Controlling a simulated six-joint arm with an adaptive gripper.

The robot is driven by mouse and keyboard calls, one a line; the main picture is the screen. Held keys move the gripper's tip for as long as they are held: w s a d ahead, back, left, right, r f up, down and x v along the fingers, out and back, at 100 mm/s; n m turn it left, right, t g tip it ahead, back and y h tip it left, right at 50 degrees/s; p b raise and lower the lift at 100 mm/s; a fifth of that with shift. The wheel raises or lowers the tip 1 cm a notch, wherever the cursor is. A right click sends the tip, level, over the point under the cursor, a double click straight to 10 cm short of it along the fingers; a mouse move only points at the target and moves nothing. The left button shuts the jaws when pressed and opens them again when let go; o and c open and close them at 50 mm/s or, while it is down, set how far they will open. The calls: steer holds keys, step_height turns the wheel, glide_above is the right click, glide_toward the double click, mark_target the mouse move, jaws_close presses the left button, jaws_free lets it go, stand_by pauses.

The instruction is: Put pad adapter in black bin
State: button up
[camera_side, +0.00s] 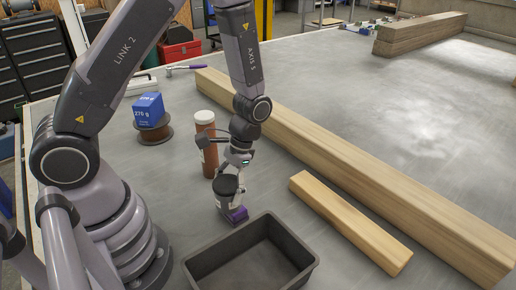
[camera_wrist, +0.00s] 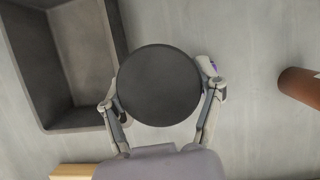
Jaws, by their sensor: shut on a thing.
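My gripper (camera_wrist: 161,92) is shut on a round, dark, flat-topped piece, which I take to be the pad adapter (camera_wrist: 158,86); one finger is on each side of it in the wrist view. In the side view my gripper (camera_side: 236,166) points down, with the dark piece (camera_side: 228,184) below it. A small purple item (camera_side: 238,214) shows under and beside the held piece; I cannot tell whether they touch. The black bin (camera_side: 205,266) is open and looks empty, just in front of the gripper. It is at upper left in the wrist view (camera_wrist: 122,40).
An orange-brown bottle with a white cap (camera_side: 206,119) stands close behind the gripper. A short wood beam (camera_side: 350,222) and a long one (camera_side: 370,180) lie to the right. A blue box (camera_side: 148,108) rests on a brown spool (camera_side: 155,135) at left.

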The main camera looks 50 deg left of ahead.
steer(key=s+d, duration=0.1)
steer(key=d, duration=0.8)
glide_above(244, 289)
steer(key=w, duration=0.2)
steer(key=shift+n, duration=0.4)
step_height(244, 289, down, 5)
steer(key=shift+f, duration=0.2)
steer(key=shift+a+f, duration=0.1)
steer(key=shift+f, duration=1.85)
steer(key=shift+f, duration=0.2)
steer(key=o, duration=1.2)
steer(key=shift+o, duration=0.2)
